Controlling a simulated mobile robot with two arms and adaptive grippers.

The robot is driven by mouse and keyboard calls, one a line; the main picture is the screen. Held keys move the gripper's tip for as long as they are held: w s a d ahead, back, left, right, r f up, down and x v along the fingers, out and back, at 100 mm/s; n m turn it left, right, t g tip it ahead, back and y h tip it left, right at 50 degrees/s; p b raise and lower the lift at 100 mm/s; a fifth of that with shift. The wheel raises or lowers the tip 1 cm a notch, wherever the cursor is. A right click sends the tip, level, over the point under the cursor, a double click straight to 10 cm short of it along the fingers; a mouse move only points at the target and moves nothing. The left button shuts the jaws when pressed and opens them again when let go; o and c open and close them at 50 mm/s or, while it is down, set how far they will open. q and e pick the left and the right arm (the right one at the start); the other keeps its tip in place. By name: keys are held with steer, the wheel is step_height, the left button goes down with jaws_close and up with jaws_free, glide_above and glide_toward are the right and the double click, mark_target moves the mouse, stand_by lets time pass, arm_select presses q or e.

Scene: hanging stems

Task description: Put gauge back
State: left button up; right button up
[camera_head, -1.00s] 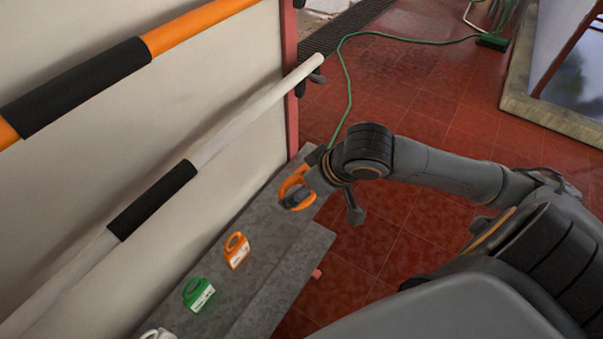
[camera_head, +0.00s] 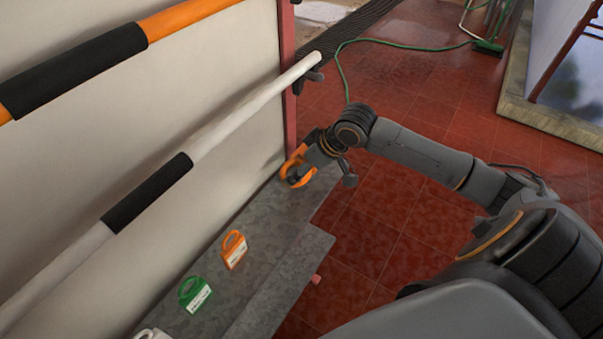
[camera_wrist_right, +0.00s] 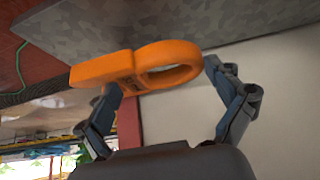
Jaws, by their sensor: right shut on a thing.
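My right gripper (camera_head: 300,170) is at the far end of the grey bench (camera_head: 262,215), shut on an orange gauge (camera_head: 290,168). The right wrist view shows this gauge (camera_wrist_right: 160,64) between the two fingers, with its ring at the right and its flat block at the left. It is close to the grey bench surface; I cannot tell if it touches. A second orange gauge (camera_head: 234,250), a green gauge (camera_head: 195,295) and a partly cut-off white gauge (camera_head: 152,334) stand along the bench, with pale labels on the orange and green ones. My left gripper is not in view.
A white bar (camera_head: 240,112) with a black sleeve and an orange bar (camera_head: 185,18) with a black sleeve run along the pale wall panel, above the bench. A green hose (camera_head: 400,43) lies on the red tiled floor. Bare bench lies between the held gauge and the second orange one.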

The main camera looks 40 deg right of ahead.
steer(key=shift+w+d+f, duration=0.25)
steer(key=shift+w+f, duration=0.25)
steer(key=shift+f, duration=0.25)
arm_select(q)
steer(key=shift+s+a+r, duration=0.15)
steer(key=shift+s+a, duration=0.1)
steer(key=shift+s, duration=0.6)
arm_select(e)
steer(key=shift+f, duration=1.4)
steer(key=o, duration=1)
steer(key=shift+c, duration=0.2)
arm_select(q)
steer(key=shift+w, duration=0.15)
arm_select(e)
steer(key=shift+f, duration=0.1)
steer(key=shift+s+r, duration=0.1)
steer(key=shift+r, duration=0.15)
arm_select(q)
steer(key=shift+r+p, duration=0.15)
steer(key=shift+p, duration=0.15)
arm_select(e)
steer(key=v, duration=1.1)
steer(key=shift+r, duration=0.35)
